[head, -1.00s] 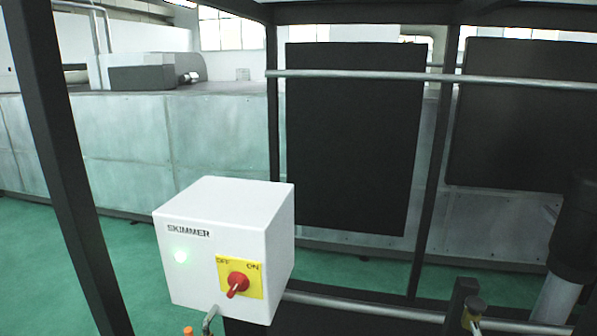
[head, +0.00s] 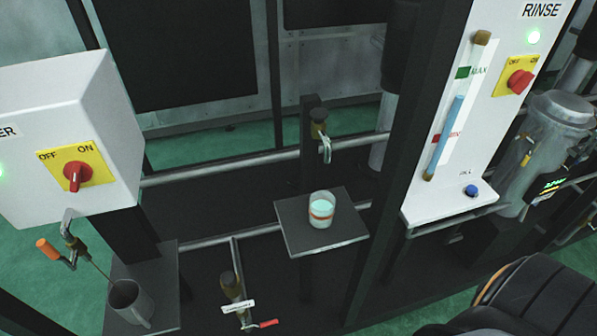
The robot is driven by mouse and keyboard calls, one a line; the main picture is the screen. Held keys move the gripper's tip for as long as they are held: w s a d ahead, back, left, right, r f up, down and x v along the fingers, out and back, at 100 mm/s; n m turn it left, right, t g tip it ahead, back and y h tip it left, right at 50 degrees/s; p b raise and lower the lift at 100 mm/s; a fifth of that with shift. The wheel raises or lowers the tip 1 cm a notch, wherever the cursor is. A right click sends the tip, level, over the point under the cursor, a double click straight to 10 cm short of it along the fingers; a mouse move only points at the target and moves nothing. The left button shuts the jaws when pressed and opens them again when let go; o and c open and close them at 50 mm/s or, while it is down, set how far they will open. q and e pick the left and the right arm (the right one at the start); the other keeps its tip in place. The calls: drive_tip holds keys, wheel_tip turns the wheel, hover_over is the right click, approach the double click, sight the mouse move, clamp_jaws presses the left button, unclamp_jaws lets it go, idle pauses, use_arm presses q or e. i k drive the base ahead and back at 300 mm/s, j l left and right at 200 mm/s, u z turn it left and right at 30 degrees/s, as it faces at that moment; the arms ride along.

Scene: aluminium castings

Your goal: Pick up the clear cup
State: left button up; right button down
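The clear cup (head: 321,209) stands upright on a small grey square shelf (head: 293,238) near the middle of the head view. It has a pale blue-green content and an orange-red band around it. A brass tap (head: 319,128) with a metal spout is above and behind it, apart from the cup. Neither of my grippers shows in this view.
A grey mug (head: 131,303) stands on another shelf at lower left, under an orange-handled tap (head: 58,251). A white switch box (head: 70,130) is above it. A dark post and the white RINSE panel (head: 468,140) stand right of the cup. A red-handled valve (head: 230,285) is lower left.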

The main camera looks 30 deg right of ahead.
sight(322, 203)
drive_tip(key=z, duration=1.1)
